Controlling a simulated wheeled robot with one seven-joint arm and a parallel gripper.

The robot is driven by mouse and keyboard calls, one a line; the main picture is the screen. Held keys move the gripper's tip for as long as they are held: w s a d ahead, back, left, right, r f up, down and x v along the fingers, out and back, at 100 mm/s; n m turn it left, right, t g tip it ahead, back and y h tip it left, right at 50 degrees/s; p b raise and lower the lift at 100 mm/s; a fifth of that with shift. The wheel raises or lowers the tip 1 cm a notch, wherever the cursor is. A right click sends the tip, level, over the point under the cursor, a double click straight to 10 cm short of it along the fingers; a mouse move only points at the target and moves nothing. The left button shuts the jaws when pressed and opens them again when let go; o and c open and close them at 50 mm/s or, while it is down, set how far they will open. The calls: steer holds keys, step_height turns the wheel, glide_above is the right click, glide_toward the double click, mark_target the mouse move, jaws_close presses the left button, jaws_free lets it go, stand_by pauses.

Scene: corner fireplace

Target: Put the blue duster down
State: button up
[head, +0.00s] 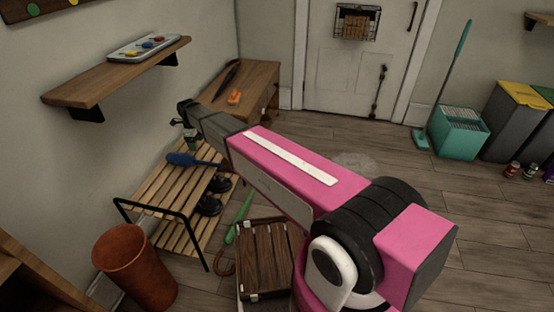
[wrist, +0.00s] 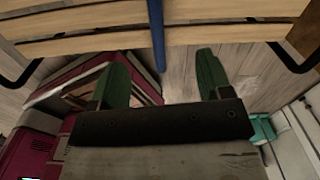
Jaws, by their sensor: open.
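The blue duster (head: 181,159) lies on the upper slats of the wooden shoe rack (head: 160,190) in the head view, its thick head to the left and its thin handle to the right. In the wrist view its blue handle (wrist: 157,35) runs across the slats (wrist: 80,45) and reaches toward the space between my fingers. My gripper (wrist: 160,65) is open, with two green fingers apart and nothing held between them. In the head view my gripper (head: 189,132) is above the far part of the rack; its fingers are small and partly hidden there.
Dark shoes (head: 211,204) sit on the rack's lower level. A terracotta bin (head: 133,265) stands at its near end, and a wooden cabinet (head: 255,82) beyond it. A wall shelf (head: 80,92) holds a tray. A slatted wooden crate (head: 264,255) is on the floor.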

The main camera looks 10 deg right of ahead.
steer(key=s+d+n, duration=0.7)
steer(key=d, duration=0.6)
steer(key=s+d+r+n, duration=0.1)
steer(key=s+d+n, duration=0.6)
steer(key=d, duration=0.6)
steer(key=s+d+r+n, duration=0.1)
steer(key=s+d+n, duration=0.6)
steer(key=d, duration=0.6)
steer(key=shift+s+d, duration=0.4)
steer(key=shift+s, duration=0.8)
